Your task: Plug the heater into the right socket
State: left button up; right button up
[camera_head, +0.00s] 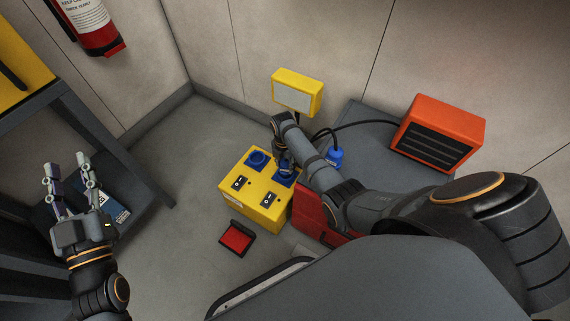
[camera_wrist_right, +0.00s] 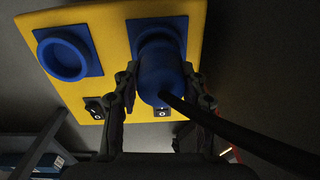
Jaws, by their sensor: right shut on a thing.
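The yellow power box (camera_head: 233,195) stands on the floor with two blue sockets on top. The left socket (camera_head: 258,160) is empty. The right socket (camera_head: 286,180) is partly hidden by my right gripper (camera_head: 284,160). In the right wrist view, my right gripper (camera_wrist_right: 160,95) is shut on a blue plug (camera_wrist_right: 160,75) with a black cable (camera_wrist_right: 250,140). The plug overlaps the right socket (camera_wrist_right: 158,28); I cannot tell how far in it sits. The orange heater (camera_head: 437,130) stands on a grey surface, a black cable running from it. My left gripper (camera_head: 68,190) is open and empty.
A yellow work lamp (camera_head: 297,92) stands behind the box. Another blue connector (camera_head: 335,158) sits by the grey surface (camera_head: 368,130). A red case (camera_head: 310,218) is right of the box, a red-black item (camera_head: 237,238) on the floor before it. A dark bench is at left.

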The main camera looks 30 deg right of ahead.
jog(key=shift+p, duration=0.35)
dwell(0.7)
jog(key=shift+r+p, duration=0.1)
jog(key=shift+p, duration=0.2)
jog(key=shift+f+b, duration=0.4)
jog(key=shift+f, duration=0.25)
jog(key=o, duration=1.1)
jog(key=shift+c, duration=0.2)
